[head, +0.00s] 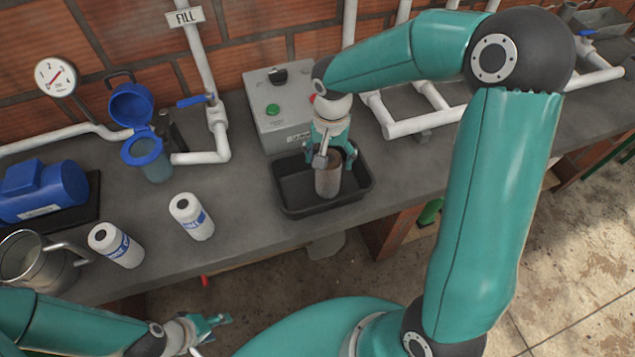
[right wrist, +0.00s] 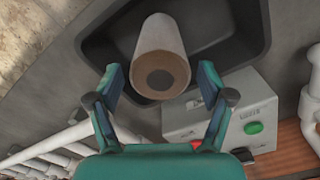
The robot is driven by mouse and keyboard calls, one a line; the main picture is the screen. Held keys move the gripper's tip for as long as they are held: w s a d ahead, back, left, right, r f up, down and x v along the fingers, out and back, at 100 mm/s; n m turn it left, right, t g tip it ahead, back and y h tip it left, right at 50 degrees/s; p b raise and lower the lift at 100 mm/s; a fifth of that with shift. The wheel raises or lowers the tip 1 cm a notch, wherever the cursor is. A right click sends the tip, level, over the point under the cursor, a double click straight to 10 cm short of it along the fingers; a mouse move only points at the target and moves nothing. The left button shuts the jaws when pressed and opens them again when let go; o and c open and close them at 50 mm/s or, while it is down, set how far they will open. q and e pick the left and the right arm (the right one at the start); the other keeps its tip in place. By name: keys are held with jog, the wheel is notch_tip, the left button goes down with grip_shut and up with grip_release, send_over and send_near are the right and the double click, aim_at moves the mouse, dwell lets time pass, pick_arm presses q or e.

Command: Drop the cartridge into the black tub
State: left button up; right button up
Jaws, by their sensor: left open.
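The brownish cartridge (head: 328,180) is upright within the outline of the black tub (head: 288,198). I cannot tell whether its lower end touches the tub floor. My right gripper (head: 331,158) is just above the tub, pointing down, its fingers either side of the cartridge's top. In the right wrist view the fingers (right wrist: 160,84) are spread, with narrow gaps to the cartridge (right wrist: 160,45), whose near end shows a dark round centre. The tub (right wrist: 232,45) lies behind it. My left gripper (head: 212,326) is open and empty at the lower left, off the bench's front edge.
Two white cartridges with blue labels (head: 191,217) (head: 116,245) stand on the bench left of the tub. A grey control box (head: 275,105) with a green button stands behind the tub. A blue open-lidded housing (head: 142,145), white pipes (head: 206,158) and a metal jug (head: 30,262) are further left.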

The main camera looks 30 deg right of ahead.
dwell(0.3)
notch_tip(320, 180, up, 12)
jog(key=shift+f, duration=0.1)
dwell(0.5)
dwell(0.4)
